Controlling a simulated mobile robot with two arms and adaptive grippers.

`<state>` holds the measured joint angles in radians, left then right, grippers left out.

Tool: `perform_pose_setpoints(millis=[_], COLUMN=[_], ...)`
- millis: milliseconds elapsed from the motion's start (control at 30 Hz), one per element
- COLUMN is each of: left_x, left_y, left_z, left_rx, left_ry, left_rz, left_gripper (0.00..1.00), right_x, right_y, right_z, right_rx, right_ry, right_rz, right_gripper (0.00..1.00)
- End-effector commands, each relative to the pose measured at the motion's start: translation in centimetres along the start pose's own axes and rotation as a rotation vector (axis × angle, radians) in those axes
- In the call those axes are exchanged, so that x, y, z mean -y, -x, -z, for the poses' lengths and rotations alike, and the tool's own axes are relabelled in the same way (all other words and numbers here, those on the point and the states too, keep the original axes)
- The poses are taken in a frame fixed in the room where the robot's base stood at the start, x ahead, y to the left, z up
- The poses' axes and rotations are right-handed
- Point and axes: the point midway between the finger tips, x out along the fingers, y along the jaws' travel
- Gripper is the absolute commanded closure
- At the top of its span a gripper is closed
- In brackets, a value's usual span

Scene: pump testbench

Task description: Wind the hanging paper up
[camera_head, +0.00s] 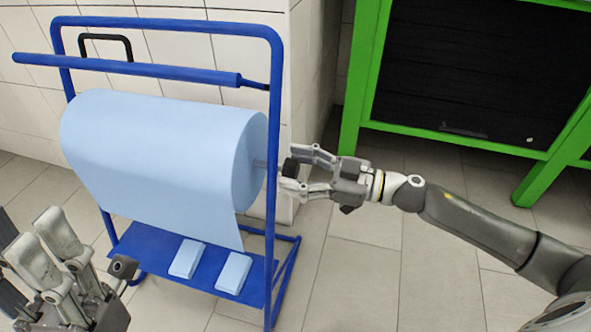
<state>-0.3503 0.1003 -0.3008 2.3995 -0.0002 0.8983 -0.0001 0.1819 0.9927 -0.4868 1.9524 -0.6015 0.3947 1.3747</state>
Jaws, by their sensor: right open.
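A large light-blue paper roll (165,125) hangs in a blue metal stand (277,120). A sheet of its paper hangs down (175,205) at the front, its lower edge above the stand's bottom shelf. My right gripper (287,172) is at the right end of the roll, just outside the stand's right post.
Two light-blue folded packs (235,272) lie on the blue bottom shelf (150,245). A blue bar (130,68) crosses above the roll. A green-framed dark cabinet (470,70) stands at the back right. The tiled floor (370,270) at the right is clear.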

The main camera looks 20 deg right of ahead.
Motion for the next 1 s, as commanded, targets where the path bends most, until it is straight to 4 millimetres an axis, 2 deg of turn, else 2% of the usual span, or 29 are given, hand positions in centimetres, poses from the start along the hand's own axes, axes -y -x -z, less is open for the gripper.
perform_pose_setpoints(millis=[367, 833, 1000], left_x=[-0.01, 0.01, 0.02], left_y=[-0.24, -0.19, -0.11], left_z=[0.05, 0.05, 0.03], left_rx=[-0.011, -0.009, -0.003], left_ry=[-0.001, -0.001, -0.001], left_rz=[-0.004, -0.003, -0.001], left_gripper=[0.60, 0.60, 0.60], right_x=[0.01, 0.01, 0.01], right_y=[-0.31, -0.29, -0.29], right_z=[0.02, 0.01, 0.03], right_rx=[0.000, 0.000, 0.000], right_ry=[-0.001, 0.000, -0.001], right_rz=[0.000, 0.000, 0.000], right_gripper=[0.37, 0.98, 1.00])
